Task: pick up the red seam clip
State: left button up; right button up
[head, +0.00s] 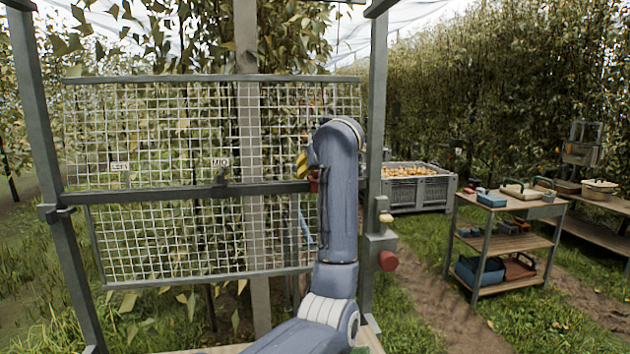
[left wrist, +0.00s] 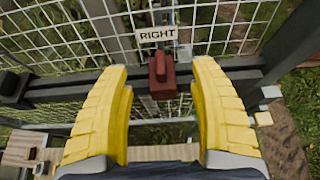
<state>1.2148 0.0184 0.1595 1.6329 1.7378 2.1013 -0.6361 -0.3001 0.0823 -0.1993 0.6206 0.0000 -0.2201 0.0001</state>
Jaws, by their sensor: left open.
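The red seam clip (left wrist: 161,78) sits on the dark horizontal rail, just below a white sign reading RIGHT (left wrist: 156,38). In the left wrist view it appears between the two yellow fingertips of my left gripper (left wrist: 161,69), slightly beyond them, with clear space on both sides. The left gripper is open and holds nothing. In the head view my arm hides most of this spot; only a bit of the yellow fingers (head: 302,164) and a small red part of the clip (head: 314,184) show beside it. My right gripper is in neither view.
A wire mesh panel (head: 150,240) hangs in a grey metal frame, with a MID sign (head: 220,162) further left on the rail. A post with a red knob (head: 388,260) stands right of my arm. A crate of pears (head: 420,195) and a tool cart (head: 505,240) stand behind.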

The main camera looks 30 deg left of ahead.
aim_at(315, 172)
pick_arm(q)
jog(key=shift+x, duration=2.3)
jog(key=shift+c, duration=0.3)
jog(key=c, duration=1.1)
